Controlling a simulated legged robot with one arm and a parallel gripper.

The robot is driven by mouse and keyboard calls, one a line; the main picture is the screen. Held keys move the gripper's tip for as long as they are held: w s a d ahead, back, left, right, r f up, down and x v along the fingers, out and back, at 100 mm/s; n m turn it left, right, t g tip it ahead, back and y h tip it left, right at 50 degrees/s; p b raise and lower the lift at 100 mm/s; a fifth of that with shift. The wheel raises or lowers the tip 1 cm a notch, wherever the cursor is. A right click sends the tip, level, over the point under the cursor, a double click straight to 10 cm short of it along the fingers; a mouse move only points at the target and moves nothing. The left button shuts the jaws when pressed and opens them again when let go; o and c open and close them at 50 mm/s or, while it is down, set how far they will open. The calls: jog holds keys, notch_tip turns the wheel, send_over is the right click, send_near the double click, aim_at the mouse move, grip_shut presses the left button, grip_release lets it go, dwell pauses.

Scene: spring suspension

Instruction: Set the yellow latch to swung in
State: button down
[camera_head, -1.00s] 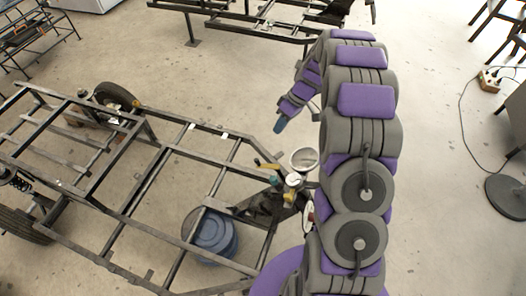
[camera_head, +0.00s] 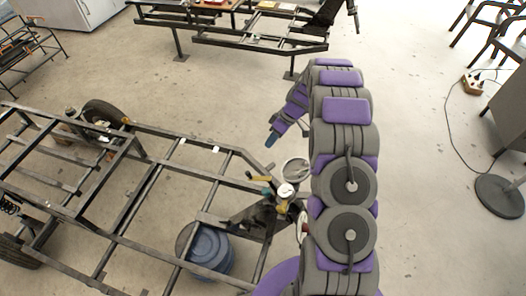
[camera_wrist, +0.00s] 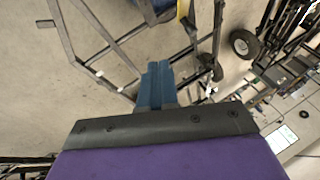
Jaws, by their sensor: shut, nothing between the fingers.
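A small yellow piece (camera_head: 259,178), which looks like the yellow latch, sits at the near right corner of the dark metal frame (camera_head: 178,262), beside a round white part. It is too small here to tell how it is swung. My gripper (camera_head: 271,138) is above and a little right of it in the head view, apart from it in the picture. In the wrist view my gripper's blue fingers (camera_wrist: 157,85) are together with nothing between them. A yellow strip (camera_wrist: 183,10) shows at the top edge there, partly cut off, beyond the fingertips.
A blue drum (camera_head: 207,250) stands under the frame. A wheel (camera_head: 103,115) is at its far left part. A second metal frame (camera_head: 245,44) stands at the back. A cable and a round base (camera_head: 499,196) are at the right. The floor between is clear.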

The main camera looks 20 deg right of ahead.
jog(key=s+a+f+b, duration=0.1)
jog(key=s+a+f, duration=0.2)
jog(key=a+f, duration=0.4)
jog(key=shift+a+f, duration=0.3)
jog(key=shift+f, duration=0.3)
